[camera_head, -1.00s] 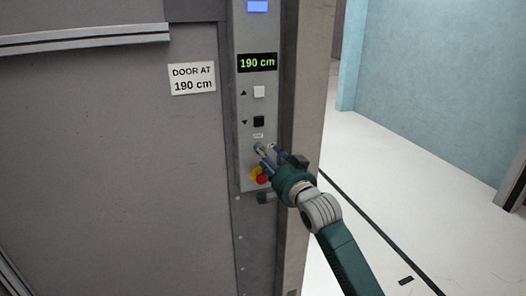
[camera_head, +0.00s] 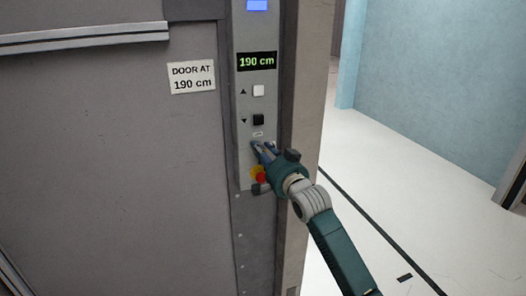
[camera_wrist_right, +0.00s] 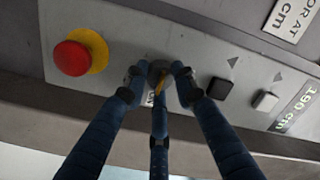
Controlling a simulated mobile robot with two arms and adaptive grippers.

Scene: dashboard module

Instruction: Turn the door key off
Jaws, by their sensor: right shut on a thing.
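The door key (camera_wrist_right: 160,92) is a small yellowish piece in a round grey switch on the control panel (camera_head: 247,157). In the right wrist view it stands between the fingertips of my right gripper (camera_wrist_right: 160,78). The blue fingers are closed around it and hide part of the switch. In the head view my right gripper (camera_head: 259,148) reaches the panel just below the small label under the black button and covers the key. My left gripper is not in view.
Close to the key are a red stop button on a yellow disc (camera_wrist_right: 72,58), a black button (camera_head: 258,120) and a white button (camera_head: 258,91). A display (camera_head: 257,62) reads 190 cm. A large grey door (camera_head: 110,170) lies left. Open floor lies right.

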